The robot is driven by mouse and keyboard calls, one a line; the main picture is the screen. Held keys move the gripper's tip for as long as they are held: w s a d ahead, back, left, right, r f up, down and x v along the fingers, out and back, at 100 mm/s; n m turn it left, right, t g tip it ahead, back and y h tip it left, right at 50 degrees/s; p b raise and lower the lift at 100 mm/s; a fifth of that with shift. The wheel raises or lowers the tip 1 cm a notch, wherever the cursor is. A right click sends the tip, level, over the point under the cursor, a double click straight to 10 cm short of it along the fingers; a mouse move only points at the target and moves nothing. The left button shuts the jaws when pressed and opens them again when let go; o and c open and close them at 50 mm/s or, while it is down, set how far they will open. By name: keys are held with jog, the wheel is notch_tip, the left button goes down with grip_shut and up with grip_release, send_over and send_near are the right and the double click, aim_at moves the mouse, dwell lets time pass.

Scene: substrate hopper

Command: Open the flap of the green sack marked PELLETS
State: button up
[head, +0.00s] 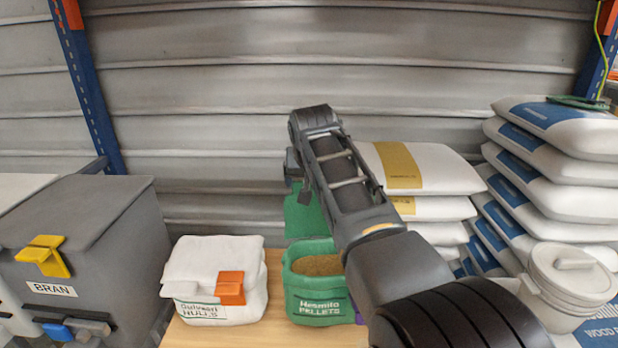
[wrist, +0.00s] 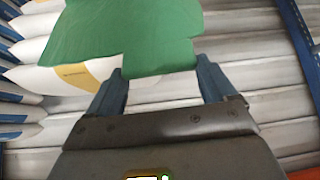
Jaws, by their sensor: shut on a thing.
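The green sack (head: 318,307) marked PELLETS stands on the wooden surface at centre in the head view. Its mouth is open and brown pellets (head: 318,265) show inside. Its green flap (head: 304,214) stands raised above the back of the mouth, partly hidden by my arm. My gripper (head: 299,180) is above the sack at the flap's upper end. In the wrist view the flap (wrist: 125,38) reaches between the two fingers of my gripper (wrist: 160,68), which are shut on its end.
A white sack (head: 200,265) marked HULLS with an orange clip (head: 231,287) stands left of the green sack. A grey BRAN bin (head: 95,240) is further left. Stacked white sacks (head: 440,175) and a white lidded bucket (head: 570,290) stand right. A corrugated wall (head: 200,120) is behind.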

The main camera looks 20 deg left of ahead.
jog(key=o, duration=1.3)
jog(key=shift+a+f, duration=0.15)
jog(key=shift+f, duration=0.15)
jog(key=shift+o, duration=0.2)
jog(key=shift+r, duration=0.2)
jog(key=shift+s+r, duration=0.15)
jog(key=v, duration=0.7)
jog(key=shift+s, duration=0.15)
